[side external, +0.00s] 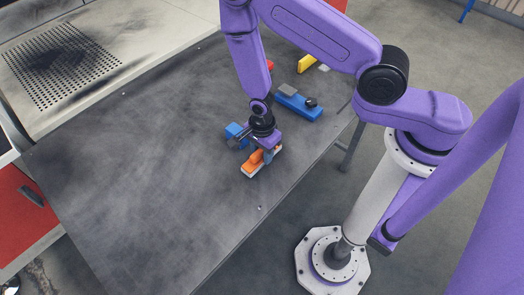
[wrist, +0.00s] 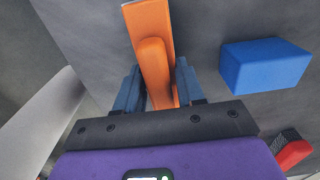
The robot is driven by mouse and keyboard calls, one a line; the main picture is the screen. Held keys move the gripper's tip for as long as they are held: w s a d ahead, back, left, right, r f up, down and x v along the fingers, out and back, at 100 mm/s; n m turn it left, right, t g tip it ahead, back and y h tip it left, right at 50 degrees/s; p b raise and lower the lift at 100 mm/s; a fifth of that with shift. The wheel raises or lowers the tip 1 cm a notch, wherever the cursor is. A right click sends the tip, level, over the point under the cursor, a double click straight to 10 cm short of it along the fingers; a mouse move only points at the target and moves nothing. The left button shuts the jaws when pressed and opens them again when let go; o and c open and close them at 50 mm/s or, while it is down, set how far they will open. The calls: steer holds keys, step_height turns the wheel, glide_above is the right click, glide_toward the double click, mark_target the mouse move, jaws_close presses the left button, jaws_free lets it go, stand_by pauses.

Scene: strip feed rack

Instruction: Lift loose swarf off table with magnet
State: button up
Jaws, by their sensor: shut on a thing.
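My gripper (side external: 266,152) is low over the dark grey table (side external: 150,150), near its right-hand edge. Its two blue-grey fingers are shut on an orange tool (side external: 254,159), which looks like the magnet, with a pale edge along its base. In the wrist view my gripper (wrist: 158,88) holds the raised orange grip, and the orange magnet body (wrist: 148,18) extends ahead between the fingers. I cannot tell whether its base touches the table. Small bright specks (side external: 259,208) lie on the table and may be swarf. Any swarf under the magnet is hidden.
A blue block (wrist: 265,63) stands close beside my gripper, also in the side view (side external: 236,132). The table's left and middle are largely clear.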

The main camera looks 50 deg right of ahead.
stand_by(0.4)
steer(key=shift+r, duration=4)
steer(key=shift+w+d+r+n, duration=0.3)
steer(key=shift+w+r+n, duration=0.05)
steer(key=shift+n, duration=0.15)
steer(key=w+d+r+n, duration=0.3)
steer(key=d+r+n, duration=0.8)
steer(key=n, duration=0.6)
steer(key=shift+w+d+r, duration=0.15)
steer(key=shift+d+r, duration=0.15)
steer(key=shift+d, duration=0.45)
